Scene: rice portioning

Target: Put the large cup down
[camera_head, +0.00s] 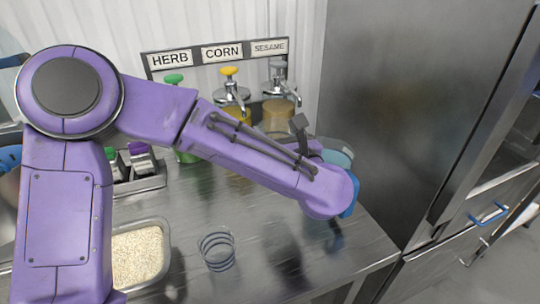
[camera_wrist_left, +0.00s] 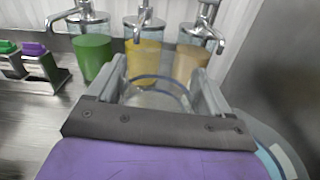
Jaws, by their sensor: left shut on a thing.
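The large cup (camera_wrist_left: 158,98) is clear with a blue rim and shows in the left wrist view between the two grey fingers of my left gripper (camera_wrist_left: 160,76). The gripper is shut on it. I cannot tell whether the cup's base touches the counter. In the head view my purple left arm hides most of the gripper and the cup. My right gripper is in neither view.
Pump dispensers with green (camera_wrist_left: 92,55), yellow (camera_wrist_left: 143,58) and tan (camera_wrist_left: 190,62) contents stand just beyond the cup. Another clear cup (camera_head: 216,250) stands on the metal counter (camera_head: 350,250). A rice tray (camera_head: 165,255) is left of it. A steel cabinet (camera_head: 400,100) bounds the right.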

